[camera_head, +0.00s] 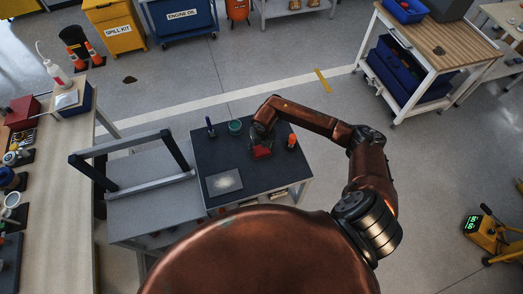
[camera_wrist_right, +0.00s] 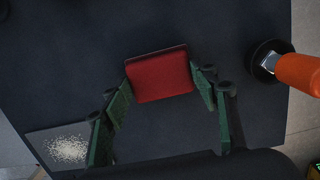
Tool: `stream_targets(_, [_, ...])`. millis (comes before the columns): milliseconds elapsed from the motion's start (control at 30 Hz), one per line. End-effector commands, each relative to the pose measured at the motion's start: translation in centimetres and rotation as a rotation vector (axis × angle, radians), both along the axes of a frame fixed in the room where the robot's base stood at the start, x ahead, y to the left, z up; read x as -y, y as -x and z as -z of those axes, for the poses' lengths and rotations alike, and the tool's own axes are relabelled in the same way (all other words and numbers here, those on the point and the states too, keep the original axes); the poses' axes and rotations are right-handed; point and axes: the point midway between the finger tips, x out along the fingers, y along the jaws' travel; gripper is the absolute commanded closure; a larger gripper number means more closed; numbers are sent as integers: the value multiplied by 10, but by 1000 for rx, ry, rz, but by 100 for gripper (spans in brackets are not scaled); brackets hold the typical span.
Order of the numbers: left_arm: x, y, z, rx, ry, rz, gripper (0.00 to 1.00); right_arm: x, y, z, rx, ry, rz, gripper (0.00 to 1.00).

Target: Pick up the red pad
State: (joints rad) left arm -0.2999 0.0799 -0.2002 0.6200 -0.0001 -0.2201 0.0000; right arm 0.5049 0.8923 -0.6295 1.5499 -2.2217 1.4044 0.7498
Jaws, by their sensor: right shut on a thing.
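The red pad (camera_head: 262,152) is at the dark-topped table, under the end of my right arm in the head view. In the right wrist view the red pad (camera_wrist_right: 160,78) sits between the fingertips of my right gripper (camera_wrist_right: 160,82), with a green finger against each side. My right gripper (camera_head: 260,142) is shut on the pad. I cannot tell whether the pad is touching the table or just above it. My left gripper is not in view.
The dark tabletop (camera_head: 213,165) also holds a grey plate with pale grains (camera_head: 224,182), a green cup (camera_head: 235,127), a dark blue upright item (camera_head: 210,127) and an orange-handled tool (camera_head: 292,141). A grey cart with a raised handle (camera_head: 150,190) stands at left.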

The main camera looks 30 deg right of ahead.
Motion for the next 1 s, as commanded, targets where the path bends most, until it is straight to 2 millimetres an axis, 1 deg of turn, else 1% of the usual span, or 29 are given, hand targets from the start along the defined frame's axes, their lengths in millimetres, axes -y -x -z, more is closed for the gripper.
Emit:
stream_targets(167, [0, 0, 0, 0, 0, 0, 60, 0, 0, -2, 1, 0, 0, 69])
stream_targets(267, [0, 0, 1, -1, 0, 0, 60, 0, -1, -8, 2, 0, 0, 69])
stream_targets(367, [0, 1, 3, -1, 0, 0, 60, 1, -1, -19, 2, 3, -1, 69])
stream_targets(433, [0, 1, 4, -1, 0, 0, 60, 1, -1, -31, 4, 1, -2, 69])
stream_targets(467, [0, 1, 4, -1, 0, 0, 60, -1, 2, -36, 3, 2, -3, 69])
stream_targets(733, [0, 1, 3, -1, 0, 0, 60, -28, 48, -95, 4, 2, -7, 69])
stream_targets(800, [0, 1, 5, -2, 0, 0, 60, -37, 65, -101, 1, 1, -7, 69])
stream_targets(1000, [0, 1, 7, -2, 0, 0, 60, -58, 99, -119, 1, 0, -4, 69])
